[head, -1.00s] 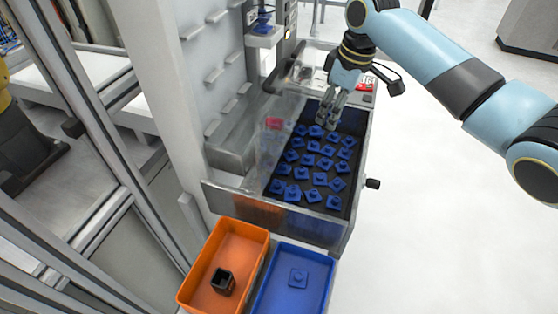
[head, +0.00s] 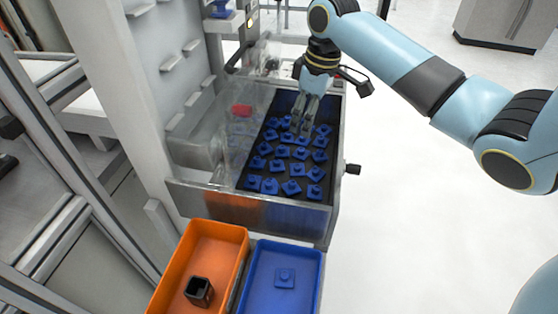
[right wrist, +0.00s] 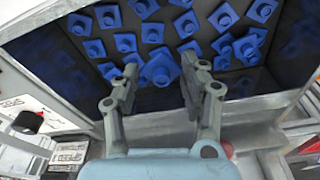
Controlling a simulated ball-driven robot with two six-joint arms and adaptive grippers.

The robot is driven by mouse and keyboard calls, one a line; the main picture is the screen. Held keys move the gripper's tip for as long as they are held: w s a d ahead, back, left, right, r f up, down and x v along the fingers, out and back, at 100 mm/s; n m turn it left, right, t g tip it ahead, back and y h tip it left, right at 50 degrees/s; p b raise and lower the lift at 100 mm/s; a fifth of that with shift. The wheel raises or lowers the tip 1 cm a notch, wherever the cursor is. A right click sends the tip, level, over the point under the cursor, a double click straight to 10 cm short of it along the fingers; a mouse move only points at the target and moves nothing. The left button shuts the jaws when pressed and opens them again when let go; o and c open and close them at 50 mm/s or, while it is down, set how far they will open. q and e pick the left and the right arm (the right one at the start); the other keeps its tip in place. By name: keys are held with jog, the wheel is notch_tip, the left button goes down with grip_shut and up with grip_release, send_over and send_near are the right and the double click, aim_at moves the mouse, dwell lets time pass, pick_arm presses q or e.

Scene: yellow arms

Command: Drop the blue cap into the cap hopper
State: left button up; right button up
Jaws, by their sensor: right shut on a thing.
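My right gripper (head: 304,122) reaches down into the cap hopper (head: 262,211), a grey-walled bin with a dark floor and several blue caps lying in it. In the right wrist view the right gripper (right wrist: 158,85) is shut on a blue cap (right wrist: 157,70) between its fingertips. This cap is square with a round knob, like the others. Other caps lie close behind it, and I cannot tell whether it touches them. In the head view the fingers hide the held cap. My left gripper is out of view.
An orange tray (head: 243,243) with a black square part (head: 198,291) stands in front of the hopper. Beside it, a blue tray (head: 313,272) holds a blue cap (head: 285,278). A black knob (head: 352,169) sticks out at the hopper's right. The floor at right is clear.

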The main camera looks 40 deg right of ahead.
jog(key=o, duration=0.8)
jog(key=shift+r, duration=0.1)
jog(key=r, duration=0.4)
jog(key=s+r, duration=0.1)
jog(key=r, duration=0.6)
jog(key=shift+s+d+r, duration=0.35)
